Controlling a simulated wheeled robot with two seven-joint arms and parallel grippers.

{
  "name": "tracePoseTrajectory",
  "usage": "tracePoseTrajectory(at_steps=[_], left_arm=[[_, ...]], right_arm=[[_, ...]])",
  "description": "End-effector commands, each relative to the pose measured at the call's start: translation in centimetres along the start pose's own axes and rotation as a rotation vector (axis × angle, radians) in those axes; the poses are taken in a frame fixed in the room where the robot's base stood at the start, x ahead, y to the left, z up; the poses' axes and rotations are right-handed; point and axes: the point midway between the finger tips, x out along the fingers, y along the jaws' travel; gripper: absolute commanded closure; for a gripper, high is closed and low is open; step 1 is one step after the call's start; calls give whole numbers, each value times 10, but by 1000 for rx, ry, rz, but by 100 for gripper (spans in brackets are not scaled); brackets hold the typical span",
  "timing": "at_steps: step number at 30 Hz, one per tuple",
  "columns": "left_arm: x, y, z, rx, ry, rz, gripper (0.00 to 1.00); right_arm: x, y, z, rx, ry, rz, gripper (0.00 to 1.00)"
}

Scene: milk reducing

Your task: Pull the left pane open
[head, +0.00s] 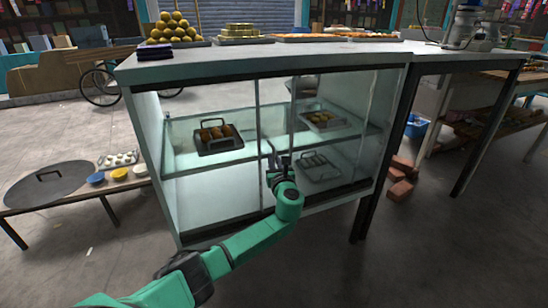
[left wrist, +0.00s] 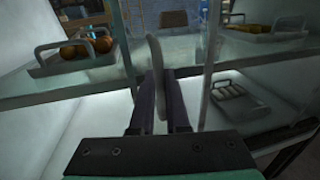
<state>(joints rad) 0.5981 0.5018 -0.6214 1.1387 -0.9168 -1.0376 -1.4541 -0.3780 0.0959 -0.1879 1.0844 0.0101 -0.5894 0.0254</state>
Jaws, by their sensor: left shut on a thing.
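The display case has sliding glass panes in its front. The left pane (head: 210,95) is clear glass, with thin upright frame edges near the middle of the case. My left gripper (head: 278,166) is at the front of the case, near those edges. In the left wrist view the gripper's two dark fingers (left wrist: 160,100) are shut on a slim grey upright handle (left wrist: 156,70). The fingers hide its lower part. Glass edges stand on both sides of it, and I cannot tell exactly how far the panes overlap. My right gripper is in neither view.
Behind the glass, a tray of round buns (head: 216,138) and another food tray (head: 325,120) stand on the shelf, with a tray (head: 316,167) below. The counter top (head: 270,52) carries more food. A low table (head: 75,200) stands left, bricks (head: 400,180) right.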

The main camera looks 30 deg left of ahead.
Motion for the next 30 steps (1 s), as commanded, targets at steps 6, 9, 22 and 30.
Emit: tracePoseTrajectory(at_steps=[6, 9, 22, 30], left_arm=[[-1, -2, -2, 1, 3, -4, 100], [-1, -1, -2, 1, 4, -4, 100], [0, 0, -1, 0, 2, -1, 56], [-25, -1, 0, -1, 3, -5, 56]], right_arm=[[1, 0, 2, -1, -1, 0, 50], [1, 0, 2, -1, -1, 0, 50], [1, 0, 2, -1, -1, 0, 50], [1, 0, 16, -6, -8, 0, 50]])
